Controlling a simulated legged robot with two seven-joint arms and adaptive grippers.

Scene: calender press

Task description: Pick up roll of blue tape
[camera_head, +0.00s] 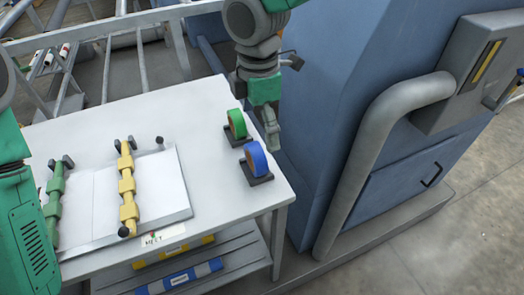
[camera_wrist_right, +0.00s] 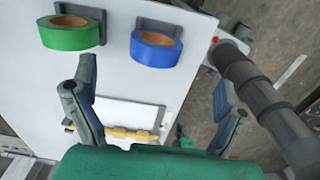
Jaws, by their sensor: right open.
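The roll of blue tape (camera_head: 256,159) stands upright on a dark holder near the right edge of the white table. It also shows in the right wrist view (camera_wrist_right: 157,50), with its brown core visible. My right gripper (camera_head: 270,132) is above the table's right edge, near the green and blue rolls. In the right wrist view its two fingers (camera_wrist_right: 152,88) are spread with nothing between them. The blue roll appears beyond the fingertips there, apart from them. My left arm shows at the left edge of the head view, but its gripper does not.
A roll of green tape (camera_head: 236,124) stands on its own holder just behind the blue one. A white board with a yellow segmented bar (camera_head: 127,187) and a green bar (camera_head: 55,200) lie on the white table (camera_head: 95,132). A blue machine (camera_head: 335,90) rises close on the right.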

